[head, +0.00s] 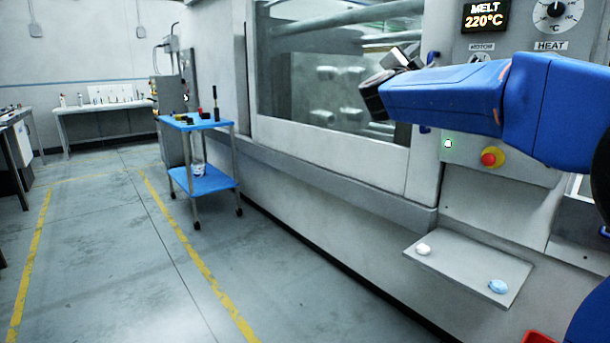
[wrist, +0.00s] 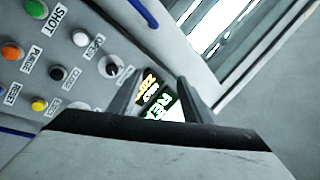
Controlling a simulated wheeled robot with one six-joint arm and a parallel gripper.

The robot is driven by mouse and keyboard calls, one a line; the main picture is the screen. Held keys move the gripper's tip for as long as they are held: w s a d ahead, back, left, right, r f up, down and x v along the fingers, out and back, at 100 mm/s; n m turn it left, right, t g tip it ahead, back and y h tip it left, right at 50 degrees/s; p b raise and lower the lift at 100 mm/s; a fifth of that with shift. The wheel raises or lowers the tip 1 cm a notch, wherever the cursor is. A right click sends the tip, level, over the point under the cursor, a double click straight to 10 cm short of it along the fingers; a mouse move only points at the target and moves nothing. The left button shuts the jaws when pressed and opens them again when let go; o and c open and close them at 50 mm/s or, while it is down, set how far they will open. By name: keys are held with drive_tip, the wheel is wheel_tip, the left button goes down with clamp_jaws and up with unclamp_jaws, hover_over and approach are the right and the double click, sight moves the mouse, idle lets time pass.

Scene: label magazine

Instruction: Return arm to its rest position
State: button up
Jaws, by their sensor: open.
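My gripper (head: 402,55) is at the end of my blue arm, which reaches leftward across the machine's front in the head view. It is raised in front of the machine's window, and its fingers are small and partly hidden there. In the wrist view my gripper (wrist: 158,88) shows two dark fingers spread apart with nothing held between them. Beyond the fingers are lit displays (wrist: 158,100) with yellow and green text. A control panel with several coloured buttons, among them a green one (wrist: 36,9) marked SHOT, lies to the left.
The machine's panel has a MELT 220°C display (head: 485,16), a HEAT knob (head: 555,12) and a red emergency button (head: 492,157). A small shelf (head: 462,270) below holds a white disc (head: 423,249) and a light blue disc (head: 498,286).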

drive_tip(key=s+a+f+n+g+y, duration=0.1)
drive_tip(key=s+a+f+n+y, duration=0.4)
drive_tip(key=s+f+n+y, duration=0.45)
drive_tip(key=s+a+f+n+g+y, duration=0.1)
drive_tip(key=s+a+f+n+y, duration=0.5)
drive_tip(key=f, duration=0.6)
drive_tip(key=s+d+f+n+g, duration=0.1)
drive_tip(key=s+d+f+g, duration=0.2)
drive_tip(key=s+f, duration=1.1)
drive_tip(key=s+d+f+n+g+h, duration=0.1)
drive_tip(key=s+d+f+g, duration=0.3)
drive_tip(key=s+f, duration=1.1)
drive_tip(key=s+g, duration=0.3)
drive_tip(key=shift+d+f+n, duration=0.2)
drive_tip(key=shift+n, duration=0.15)
drive_tip(key=shift+w, duration=0.1)
